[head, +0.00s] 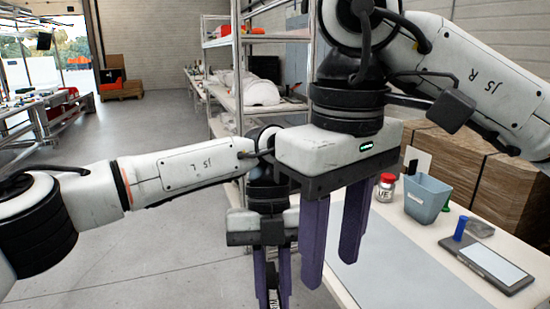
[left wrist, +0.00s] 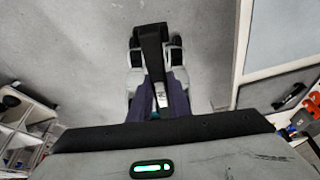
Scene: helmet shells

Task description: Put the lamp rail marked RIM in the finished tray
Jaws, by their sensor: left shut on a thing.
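A black, strap-like rail (left wrist: 152,60) is in my left gripper (left wrist: 160,98), shown in the left wrist view. It has a pale label whose marking is only partly readable, so I cannot confirm RIM. In the head view my left gripper (head: 272,292) is low, left of the table, its purple fingers shut on the rail, of which a dark part shows between them. My right gripper (head: 333,262) is large in front, pointing down, its two purple fingers apart and empty. It hides part of the table's near left side. I cannot make out the finished tray in either view.
On the white table (head: 520,298) lie a grey mat (head: 400,270), a red-lidded jar (head: 386,190), a blue-grey bin (head: 425,200) and a tablet (head: 488,263). Cardboard boxes (head: 460,165) stand behind. A metal shelf (head: 243,70) is at the back. The floor at left is clear.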

